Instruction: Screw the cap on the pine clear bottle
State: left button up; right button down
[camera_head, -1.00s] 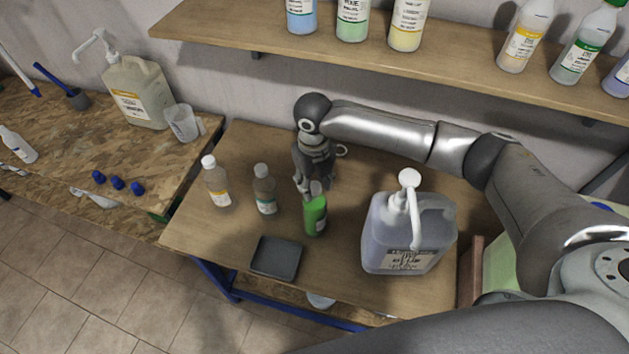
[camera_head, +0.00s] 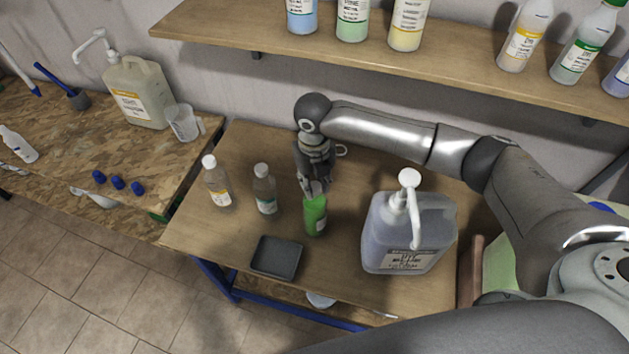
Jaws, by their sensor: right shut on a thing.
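The green bottle (camera_head: 315,216) stands upright on the wooden table, right of the two other small bottles. Its label is too small to read, so I cannot confirm the name pine clear. My right gripper (camera_head: 313,188) points down over the top of this bottle. Its fingers are shut at the bottle's neck, and the cap there is hidden by them. My left gripper is not in view.
Two small white-capped bottles (camera_head: 217,184) (camera_head: 265,190) stand left of the green one. A dark tray (camera_head: 276,257) lies in front. A large pump jug (camera_head: 408,235) stands close on the right. A shelf (camera_head: 330,45) with bottles runs behind.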

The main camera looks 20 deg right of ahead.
jog(key=m, duration=0.4)
jog(key=shift+s+f, duration=0.1)
jog(key=m, duration=0.3)
jog(key=shift+f+m, duration=0.1)
jog(key=shift+m, duration=1.3)
jog(key=shift+m, duration=0.7)
jog(key=m, duration=0.4)
